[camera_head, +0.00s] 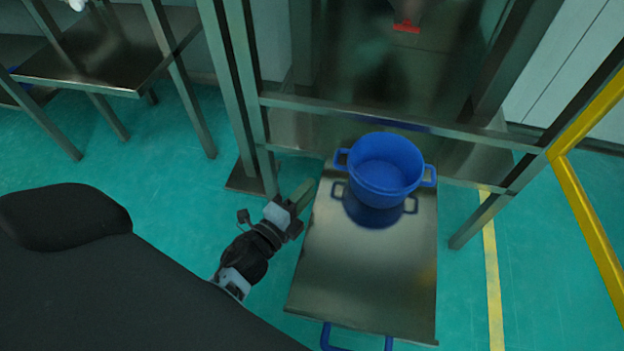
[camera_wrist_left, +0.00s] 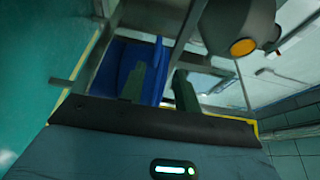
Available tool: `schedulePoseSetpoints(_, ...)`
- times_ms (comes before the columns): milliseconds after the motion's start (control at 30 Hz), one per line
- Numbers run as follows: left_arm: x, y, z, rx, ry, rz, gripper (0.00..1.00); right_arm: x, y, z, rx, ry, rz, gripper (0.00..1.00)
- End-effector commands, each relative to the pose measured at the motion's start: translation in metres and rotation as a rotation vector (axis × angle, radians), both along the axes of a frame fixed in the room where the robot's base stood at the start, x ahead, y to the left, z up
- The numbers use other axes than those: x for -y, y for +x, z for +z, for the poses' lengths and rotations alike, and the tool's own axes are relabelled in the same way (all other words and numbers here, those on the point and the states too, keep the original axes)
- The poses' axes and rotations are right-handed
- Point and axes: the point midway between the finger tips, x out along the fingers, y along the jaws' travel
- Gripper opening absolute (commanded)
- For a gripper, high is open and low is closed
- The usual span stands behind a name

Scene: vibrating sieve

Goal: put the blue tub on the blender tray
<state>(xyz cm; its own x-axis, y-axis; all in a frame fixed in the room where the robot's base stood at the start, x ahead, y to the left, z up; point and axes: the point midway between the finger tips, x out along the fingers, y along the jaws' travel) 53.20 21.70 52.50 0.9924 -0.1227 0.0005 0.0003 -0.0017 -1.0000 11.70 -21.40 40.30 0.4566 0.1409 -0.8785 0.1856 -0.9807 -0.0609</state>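A blue tub (camera_head: 385,163) with two side handles stands upright at the far end of a shiny metal tray-like top (camera_head: 365,275), which mirrors it. I cannot tell whether this top is the blender tray. My left gripper (camera_head: 304,194) is left of the tub, beside the top's left edge and apart from the tub. The tub (camera_wrist_left: 116,62) shows there behind the left finger, partly hidden. My right gripper is not in view.
A steel frame (camera_head: 390,118) with posts stands behind the tub. A red-ended part (camera_head: 406,27) hangs above. A blue handle (camera_head: 356,346) shows at the near edge. A metal table (camera_head: 95,50) is far left, a yellow rail (camera_head: 588,220) right. A grey vessel (camera_wrist_left: 235,20) shows in the wrist view.

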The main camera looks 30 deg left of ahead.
Motion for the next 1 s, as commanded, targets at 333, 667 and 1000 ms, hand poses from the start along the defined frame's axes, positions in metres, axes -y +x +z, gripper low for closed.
schedulePoseSetpoints(333,0.0,-0.001,0.0,0.0,0.0,0.0,0.32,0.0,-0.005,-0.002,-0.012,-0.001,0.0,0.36)
schedulePoseSetpoints(667,-0.015,-0.057,-0.037,-0.147,-0.197,0.074,0.32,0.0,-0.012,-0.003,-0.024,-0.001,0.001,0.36)
schedulePoseSetpoints(1000,-0.028,-0.258,-0.117,-0.668,-0.857,0.411,0.32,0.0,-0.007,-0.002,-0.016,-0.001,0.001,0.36)
